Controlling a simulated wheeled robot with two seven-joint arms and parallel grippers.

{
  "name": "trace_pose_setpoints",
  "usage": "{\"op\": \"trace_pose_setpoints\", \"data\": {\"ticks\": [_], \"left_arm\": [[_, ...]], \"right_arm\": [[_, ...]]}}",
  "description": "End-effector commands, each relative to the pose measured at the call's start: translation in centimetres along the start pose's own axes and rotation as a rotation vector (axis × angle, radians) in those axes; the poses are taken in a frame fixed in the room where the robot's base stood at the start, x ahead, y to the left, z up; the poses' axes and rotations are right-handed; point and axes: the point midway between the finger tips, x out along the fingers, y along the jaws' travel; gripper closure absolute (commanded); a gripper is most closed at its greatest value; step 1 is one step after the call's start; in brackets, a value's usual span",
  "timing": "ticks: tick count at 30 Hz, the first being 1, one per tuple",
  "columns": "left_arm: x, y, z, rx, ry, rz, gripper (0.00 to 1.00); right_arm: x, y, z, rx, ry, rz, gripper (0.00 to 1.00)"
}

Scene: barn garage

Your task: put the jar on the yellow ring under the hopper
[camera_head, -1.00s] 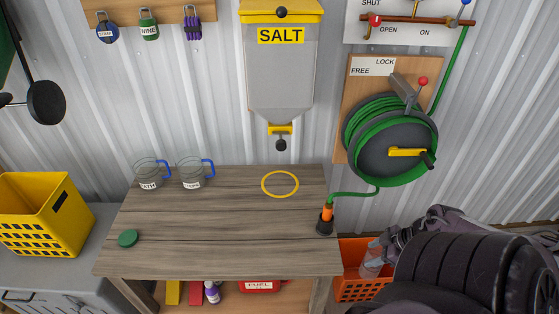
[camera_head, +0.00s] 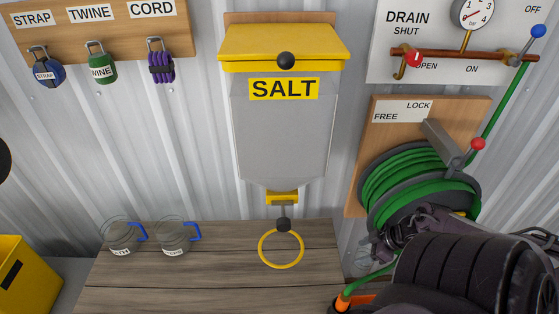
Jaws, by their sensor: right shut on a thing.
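The yellow ring (camera_head: 262,258) lies flat on the wooden bench under the salt hopper (camera_head: 283,135). The hopper's yellow outlet (camera_head: 282,197) and dark knob hang over the ring's back edge. My right gripper (camera_head: 377,246) is right of the ring, in front of the hose reel's lower part. It is shut on a clear jar (camera_head: 365,251), which shows only faintly beside the bench's right edge and is partly hidden by my arm. My left gripper is not in view.
Two clear mugs with blue handles, one left (camera_head: 120,237) and one right (camera_head: 173,237), stand at the bench's back left. A green hose reel (camera_head: 415,185) and its hose (camera_head: 372,279) are at the right. The bench (camera_head: 205,285) is clear around the ring.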

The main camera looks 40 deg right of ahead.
Motion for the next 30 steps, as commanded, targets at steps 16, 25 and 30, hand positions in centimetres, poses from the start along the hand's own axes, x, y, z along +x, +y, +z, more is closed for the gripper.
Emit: {"op": "trace_pose_setpoints", "data": {"ticks": [16, 25, 30], "left_arm": [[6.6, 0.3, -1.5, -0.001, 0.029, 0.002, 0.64], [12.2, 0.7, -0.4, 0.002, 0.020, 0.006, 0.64], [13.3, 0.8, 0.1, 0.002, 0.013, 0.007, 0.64]], "right_arm": [[8.9, 0.1, -12.4, -0.007, 0.007, 0.002, 0.80], [12.9, 0.1, -18.7, -0.004, 0.007, 0.004, 0.80], [13.6, 0.0, -20.7, -0.001, 0.004, 0.001, 0.80]]}}
